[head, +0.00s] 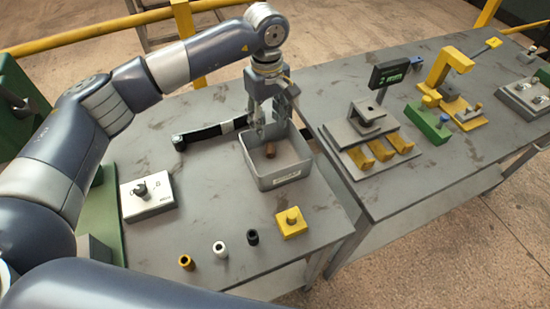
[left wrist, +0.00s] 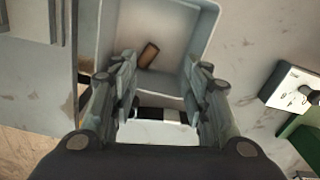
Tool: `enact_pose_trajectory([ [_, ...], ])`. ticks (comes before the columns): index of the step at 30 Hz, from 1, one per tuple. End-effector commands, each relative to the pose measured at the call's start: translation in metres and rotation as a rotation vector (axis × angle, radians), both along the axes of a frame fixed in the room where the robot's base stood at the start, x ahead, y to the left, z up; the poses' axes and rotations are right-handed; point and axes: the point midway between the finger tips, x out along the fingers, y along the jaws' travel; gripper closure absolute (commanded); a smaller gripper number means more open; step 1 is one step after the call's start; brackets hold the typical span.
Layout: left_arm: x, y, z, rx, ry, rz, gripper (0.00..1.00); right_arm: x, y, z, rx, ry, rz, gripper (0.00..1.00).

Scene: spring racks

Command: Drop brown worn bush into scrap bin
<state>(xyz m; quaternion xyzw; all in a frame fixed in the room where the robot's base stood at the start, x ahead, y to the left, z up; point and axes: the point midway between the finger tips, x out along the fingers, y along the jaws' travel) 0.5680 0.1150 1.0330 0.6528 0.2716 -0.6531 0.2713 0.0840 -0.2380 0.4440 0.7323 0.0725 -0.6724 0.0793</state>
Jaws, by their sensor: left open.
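The brown worn bush (head: 270,150) lies inside the grey scrap bin (head: 281,178) on the near table. In the left wrist view the bush (left wrist: 148,54) rests on its side on the bin floor, close to one wall of the bin (left wrist: 207,30). My left gripper (head: 268,128) is above the bin's back edge, pointing down. In the left wrist view its two fingers (left wrist: 160,88) are spread apart with nothing between them, and the bush is apart from them. My right gripper is not in view.
A black strap-like bar (head: 210,132) lies behind the bin. A white block with a knob (head: 147,196) stands left. Yellow, white and black bushes (head: 220,250) and a yellow block (head: 291,223) stand in front. A fixture with yellow prongs (head: 370,140) is on the right table.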

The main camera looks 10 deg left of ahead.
Motion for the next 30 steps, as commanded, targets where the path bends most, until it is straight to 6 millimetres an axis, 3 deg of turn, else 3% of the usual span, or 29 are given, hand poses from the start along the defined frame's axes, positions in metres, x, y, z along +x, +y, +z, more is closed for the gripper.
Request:
enact_pose_trajectory([
  [5,0.001,0.000,0.011,-0.001,-0.002,0.000,0.57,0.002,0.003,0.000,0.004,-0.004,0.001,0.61],
  [15,0.001,-0.001,0.080,-0.001,-0.005,0.000,0.57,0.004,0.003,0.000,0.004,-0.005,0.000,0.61],
  [21,0.001,0.000,0.110,-0.001,-0.002,0.001,0.57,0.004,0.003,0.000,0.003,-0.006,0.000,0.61],
  [30,0.000,0.000,0.120,0.000,0.000,0.000,0.57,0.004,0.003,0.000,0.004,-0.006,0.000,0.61],
])
